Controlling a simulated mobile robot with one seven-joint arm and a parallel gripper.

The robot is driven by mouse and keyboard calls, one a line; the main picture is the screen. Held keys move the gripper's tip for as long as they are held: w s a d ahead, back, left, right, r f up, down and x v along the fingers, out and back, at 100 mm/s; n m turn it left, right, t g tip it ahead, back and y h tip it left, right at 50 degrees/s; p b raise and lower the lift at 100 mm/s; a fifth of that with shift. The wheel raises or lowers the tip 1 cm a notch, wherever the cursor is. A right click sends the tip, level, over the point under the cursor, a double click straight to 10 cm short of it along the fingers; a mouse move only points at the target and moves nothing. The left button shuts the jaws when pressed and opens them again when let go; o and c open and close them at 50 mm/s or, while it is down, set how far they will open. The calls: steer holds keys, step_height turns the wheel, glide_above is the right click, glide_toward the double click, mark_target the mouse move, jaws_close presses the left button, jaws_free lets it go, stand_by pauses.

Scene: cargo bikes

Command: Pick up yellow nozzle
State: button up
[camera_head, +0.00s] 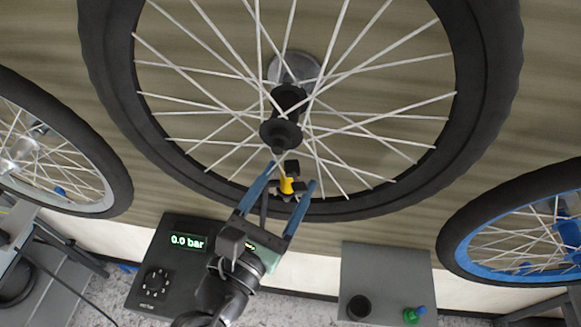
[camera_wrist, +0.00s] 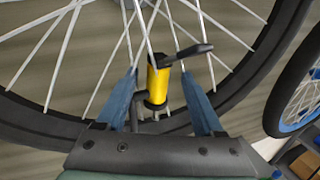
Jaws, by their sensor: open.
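The yellow nozzle (camera_head: 286,186) has a black lever and black ends. It sits upright at the lower inside of the middle wheel's rim (camera_head: 250,194), among the spokes. In the wrist view the nozzle (camera_wrist: 157,86) stands between my blue fingers, with its lever (camera_wrist: 190,51) reaching to the right past the right fingertip. My gripper (camera_head: 294,174) is open, one finger on each side of the nozzle, with visible space to each finger. The gripper also shows in the wrist view (camera_wrist: 160,72).
The large black-tyred wheel with white spokes and a dark hub (camera_head: 281,133) surrounds the work area. A black pump box reading 0.0 bar (camera_head: 187,242) and a grey box (camera_head: 385,268) with a green knob (camera_head: 411,315) lie below. Other wheels stand left (camera_head: 115,165) and right (camera_head: 460,225).

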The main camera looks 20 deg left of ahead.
mark_target(297, 163)
steer(key=shift+w+p, duration=0.3)
steer(key=shift+w, duration=0.35)
steer(key=w, duration=0.2)
steer(key=w+p, duration=0.1)
steer(key=w, duration=0.1)
steer(key=shift+a+f, duration=0.15)
steer(key=shift+f, duration=0.15)
steer(key=shift+s, duration=0.1)
steer(key=shift+c, duration=0.2)
jaws_close()
